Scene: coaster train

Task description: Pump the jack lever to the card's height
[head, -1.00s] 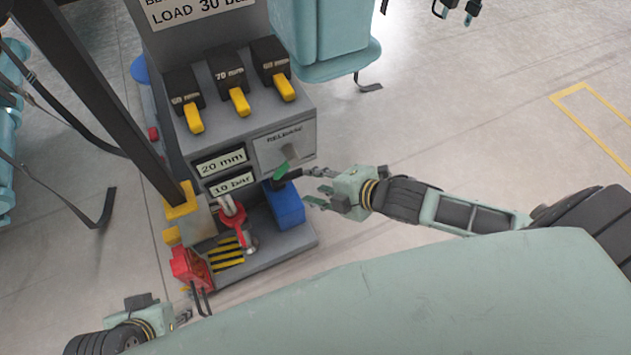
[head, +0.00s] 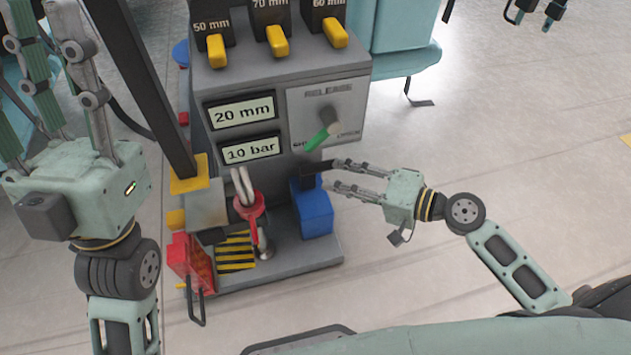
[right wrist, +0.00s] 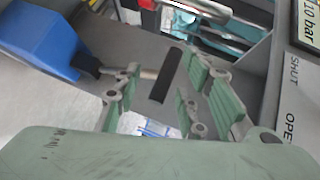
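The blue pump block (head: 312,207) stands on the grey base of the machine, with a black lever (head: 314,170) rising from it. My right gripper (head: 338,175) is to the right of the lever, pointing left with its fingers spread. In the right wrist view, the lever's dark grip (right wrist: 167,75) shows in the gap between the open fingers; I cannot tell whether they touch it. The upper display (head: 242,112) reads 20 mm and the lower display (head: 251,150) reads 10 bar. My left gripper (head: 58,40) is raised at the left, open and empty. I cannot make out a height card.
The green release handle (head: 318,138) points down-left toward the shut mark, just above my right fingers. A red-collared jack (head: 250,207) stands beside the blue block. The floor at the right is clear.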

